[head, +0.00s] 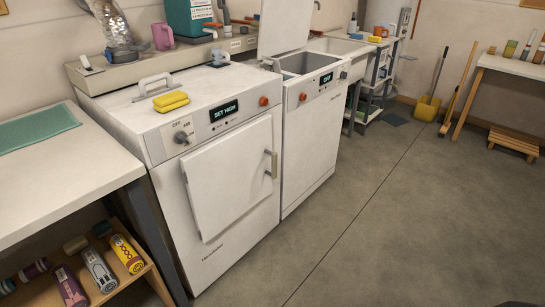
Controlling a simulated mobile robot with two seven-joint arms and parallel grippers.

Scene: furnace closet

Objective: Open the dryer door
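The dryer is the white machine (245,222) at the left centre of the head view, with a small display reading "SET HIGH" (224,111). A dial (182,137) and an orange knob (263,101) are on the panel above the door. Neither of my grippers is in view.
A white washer (310,150) with its lid raised (285,25) stands right of the dryer. Yellow sponges (171,101) lie on the dryer top. A table (60,175) with a shelf of cans stands close at left. The grey floor (400,220) in front is clear.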

